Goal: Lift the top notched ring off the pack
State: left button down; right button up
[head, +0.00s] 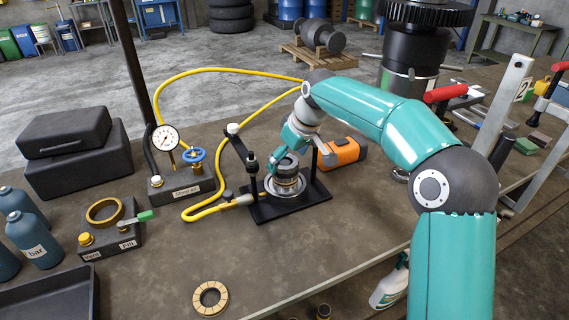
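The pack (287,186) is a short round stack of rings in a metal dish on a black fixture, at the middle of the bench. My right gripper (287,163) is teal and grey and points down just over the top of the pack. Its fingers partly cover the pack's top, so the top notched ring cannot be made out clearly. I cannot tell whether the fingers touch or hold a ring. My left gripper is not in view.
A tan segmented ring (197,299) lies flat near the bench's front edge. A yellow hose (197,150) loops from the gauge block (180,189) to the fixture. An orange box (343,154) stands close behind the pack.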

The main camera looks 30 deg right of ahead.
jog(key=c, duration=1.2)
jog(key=shift+r, duration=0.1)
